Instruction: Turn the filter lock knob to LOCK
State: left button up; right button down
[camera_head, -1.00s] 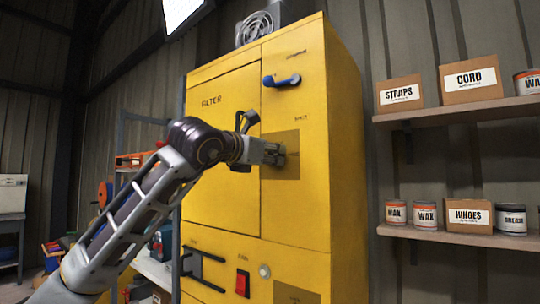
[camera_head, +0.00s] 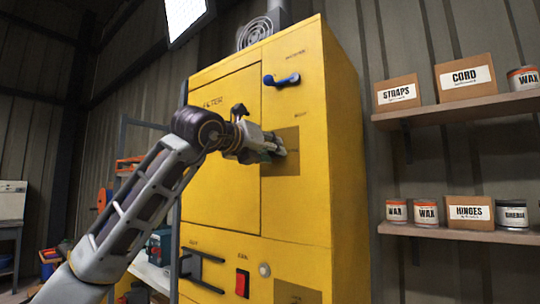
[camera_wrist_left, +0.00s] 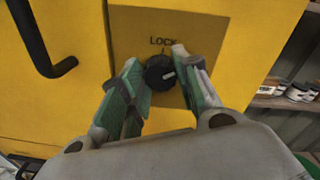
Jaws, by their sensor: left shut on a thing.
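The filter lock knob (camera_wrist_left: 160,73) is a small black round knob on a darker square panel (camera_wrist_left: 208,30) of the yellow filter cabinet (camera_head: 222,140). The word LOCK (camera_wrist_left: 163,41) stands just above it, with a small tick under it. The knob's white mark points to the right, off the tick. My left gripper (camera_head: 277,149) is shut on the knob, one green-sided finger on each side in the left wrist view. In the head view the gripper hides the knob. My right gripper is not in view.
A blue handle (camera_head: 282,80) sits on the cabinet above the panel. A black handle (camera_head: 195,268), a red switch (camera_head: 242,283) and a round light button (camera_head: 264,270) are below. Shelves (camera_head: 455,112) with boxes and tins stand to the right.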

pick_arm(q)
jog(key=shift+a+n+g+b, duration=0.15)
jog(key=shift+n+b, duration=1)
jog(key=shift+n, duration=1.65)
jog(key=shift+n+g+b, duration=0.15)
jog(key=shift+n+b, duration=0.95)
jog(key=shift+n, duration=1.7)
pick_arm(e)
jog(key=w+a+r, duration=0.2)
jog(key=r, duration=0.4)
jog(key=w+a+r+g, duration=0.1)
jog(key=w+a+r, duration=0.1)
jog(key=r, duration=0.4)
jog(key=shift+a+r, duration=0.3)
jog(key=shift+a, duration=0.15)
pick_arm(q)
jog(key=o, duration=1)
jog(key=shift+w, duration=0.1)
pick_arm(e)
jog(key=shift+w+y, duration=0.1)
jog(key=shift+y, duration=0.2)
pick_arm(q)
jog(key=shift+v, duration=6)
jog(key=shift+f+m, duration=0.15)
jog(key=shift+m, duration=0.15)
